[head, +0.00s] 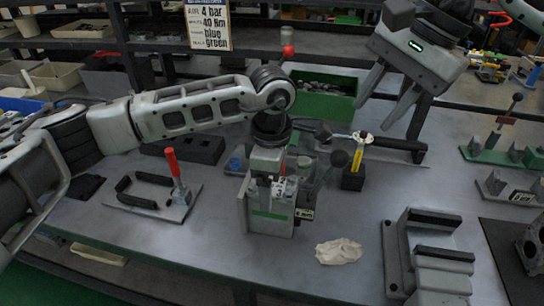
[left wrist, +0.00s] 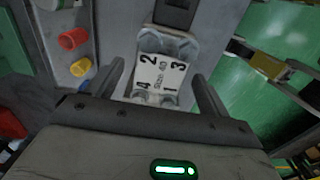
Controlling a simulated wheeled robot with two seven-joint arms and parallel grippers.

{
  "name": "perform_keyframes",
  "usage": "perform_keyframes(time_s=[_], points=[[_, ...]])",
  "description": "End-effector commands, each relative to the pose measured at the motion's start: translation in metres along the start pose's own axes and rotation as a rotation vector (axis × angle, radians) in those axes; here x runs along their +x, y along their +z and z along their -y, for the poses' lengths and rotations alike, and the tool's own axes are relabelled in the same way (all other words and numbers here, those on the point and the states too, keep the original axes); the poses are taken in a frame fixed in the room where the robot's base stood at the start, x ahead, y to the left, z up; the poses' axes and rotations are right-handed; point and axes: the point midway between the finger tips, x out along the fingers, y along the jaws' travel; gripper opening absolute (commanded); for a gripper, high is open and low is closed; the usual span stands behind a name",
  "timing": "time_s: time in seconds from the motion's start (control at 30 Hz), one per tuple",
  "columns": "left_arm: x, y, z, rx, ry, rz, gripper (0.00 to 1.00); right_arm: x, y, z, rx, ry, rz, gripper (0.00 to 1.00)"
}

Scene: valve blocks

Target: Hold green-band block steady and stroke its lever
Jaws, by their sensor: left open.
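The green-band block (head: 268,222) stands upright on the grey bench below my left gripper, its green stripe on the front face. My left gripper (head: 276,182) points down at the block's top and is open. In the left wrist view its fingers (left wrist: 160,74) lie on either side of a white plate (left wrist: 160,76) marked with numbers; I cannot tell if they touch. A black ball knob (head: 340,158) shows right of the block, apparently its lever's end; the rest is partly hidden. My right gripper (head: 375,114) is open and empty, raised to the upper right.
A red-handled lever fixture (head: 178,178) stands left of the block. A crumpled cloth (head: 339,251) lies front right, beside a grey bracket (head: 432,255). More fixtures sit far right.

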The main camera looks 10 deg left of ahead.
Motion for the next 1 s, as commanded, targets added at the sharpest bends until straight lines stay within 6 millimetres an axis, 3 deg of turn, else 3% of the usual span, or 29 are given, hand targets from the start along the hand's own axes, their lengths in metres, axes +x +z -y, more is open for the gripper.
perform_keyframes(time_s=[0.1, 0.3, 0.73, 1.0], points=[[0.023, 0.0, 0.001, 0.0, -0.004, 0.0, 0.8, 0.0, 0.0, 0.0, 0.0, 0.0, 0.0, 0.36], [0.047, 0.001, 0.0, 0.001, -0.001, 0.001, 0.8, 0.0, 0.0, 0.0, 0.0, 0.0, 0.0, 0.36], [0.055, 0.001, 0.0, 0.001, 0.0, 0.002, 0.8, 0.0, 0.0, 0.0, 0.0, 0.0, 0.0, 0.36], [0.055, 0.001, 0.0, 0.001, 0.0, 0.002, 0.05, 0.0, 0.0, 0.0, 0.0, 0.0, 0.0, 0.36]])
